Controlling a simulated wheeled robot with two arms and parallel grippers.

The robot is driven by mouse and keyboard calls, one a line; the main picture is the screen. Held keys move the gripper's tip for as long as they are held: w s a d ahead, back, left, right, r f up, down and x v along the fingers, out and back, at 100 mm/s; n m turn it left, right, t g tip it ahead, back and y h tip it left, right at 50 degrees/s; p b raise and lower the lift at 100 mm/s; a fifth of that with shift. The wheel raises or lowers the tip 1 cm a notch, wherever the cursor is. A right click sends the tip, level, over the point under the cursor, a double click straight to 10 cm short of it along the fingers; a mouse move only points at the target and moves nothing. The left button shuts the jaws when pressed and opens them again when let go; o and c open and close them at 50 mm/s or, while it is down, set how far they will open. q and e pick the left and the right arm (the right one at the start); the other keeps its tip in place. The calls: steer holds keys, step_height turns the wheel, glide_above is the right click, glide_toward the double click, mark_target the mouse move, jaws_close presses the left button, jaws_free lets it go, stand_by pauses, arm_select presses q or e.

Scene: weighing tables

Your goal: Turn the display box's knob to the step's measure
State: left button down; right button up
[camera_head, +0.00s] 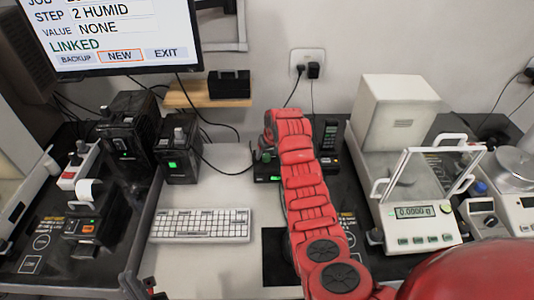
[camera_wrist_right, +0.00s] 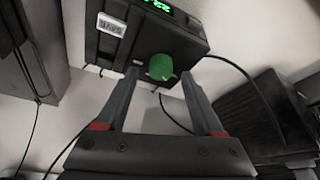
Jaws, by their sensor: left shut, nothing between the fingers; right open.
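The display box (camera_wrist_right: 148,32) is black, with lit green digits and a pale label, in the right wrist view. Its green knob (camera_wrist_right: 160,67) stands out between the open fingertips of my right gripper (camera_wrist_right: 160,82), with space on both sides. In the head view a small black box (camera_head: 266,167) with a green light, partly behind my red right arm, looks like the same box; the right fingers are hidden there. My left gripper (camera_head: 142,289) is shut and empty at the bottom edge. The monitor (camera_head: 115,35) reads STEP 2 HUMID, VALUE NONE, LINKED.
A white keyboard (camera_head: 200,225) lies on the pale table left of my right arm. A balance (camera_head: 410,205) reading about zero stands to the right. Black devices and a label printer (camera_head: 90,225) stand at left. A wooden shelf (camera_head: 190,97) is on the wall.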

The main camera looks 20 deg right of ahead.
steer(key=shift+w+f, duration=0.2)
steer(key=shift+f, duration=0.4)
steer(key=shift+a, duration=0.1)
jaws_close()
